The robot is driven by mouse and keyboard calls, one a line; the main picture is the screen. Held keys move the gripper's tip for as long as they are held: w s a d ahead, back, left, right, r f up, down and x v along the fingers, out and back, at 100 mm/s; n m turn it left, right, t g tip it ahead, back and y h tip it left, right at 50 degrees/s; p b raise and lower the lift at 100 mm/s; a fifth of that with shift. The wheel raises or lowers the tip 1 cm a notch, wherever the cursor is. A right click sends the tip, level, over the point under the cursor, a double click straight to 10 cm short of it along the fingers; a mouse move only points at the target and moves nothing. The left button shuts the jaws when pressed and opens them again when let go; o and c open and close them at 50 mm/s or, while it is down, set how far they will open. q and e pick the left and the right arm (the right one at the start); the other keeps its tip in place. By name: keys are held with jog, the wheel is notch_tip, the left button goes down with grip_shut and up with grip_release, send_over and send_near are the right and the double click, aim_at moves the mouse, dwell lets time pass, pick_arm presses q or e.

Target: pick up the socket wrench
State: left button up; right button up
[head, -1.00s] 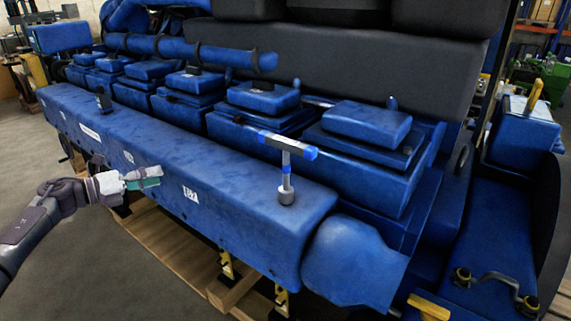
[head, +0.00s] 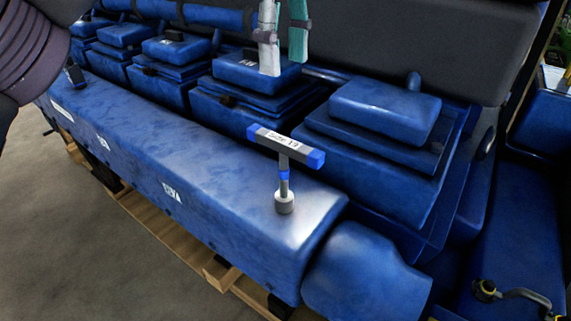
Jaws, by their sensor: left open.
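The socket wrench (head: 284,176) stands upright on the top face of the long blue engine housing (head: 190,165), near its right end. It has a T-shaped handle with blue ends and a label that seems to read "Size 19", and a grey socket at its foot. My left gripper (head: 283,55) shows at the top of the head view, above and behind the wrench handle. Its fingers, one whitish and one green, point down and are apart with nothing between them. It does not touch the wrench. My right gripper is not in view.
Stepped blue engine covers (head: 385,110) rise behind the wrench. A rounded blue end piece (head: 365,280) lies to the right of the housing. A wooden pallet (head: 150,220) is under the engine. The housing top around the wrench is clear.

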pick_arm(q)
send_over(284, 140)
jog(key=f, duration=0.3)
jog(key=w+f, duration=0.1)
jog(key=shift+a+f, duration=0.2)
jog(key=shift+a, duration=0.1)
jog(key=f, duration=0.3)
jog(key=shift+w+d+f, duration=0.1)
jog(key=shift+d+f, duration=0.1)
jog(key=shift+s+f, duration=0.2)
jog(key=shift+f, duration=0.25)
jog(key=f+p, duration=0.2)
jog(key=f, duration=0.1)
jog(key=shift+s+f, duration=0.25)
jog(key=shift+s, duration=0.15)
jog(key=shift+f, duration=0.5)
grip_shut()
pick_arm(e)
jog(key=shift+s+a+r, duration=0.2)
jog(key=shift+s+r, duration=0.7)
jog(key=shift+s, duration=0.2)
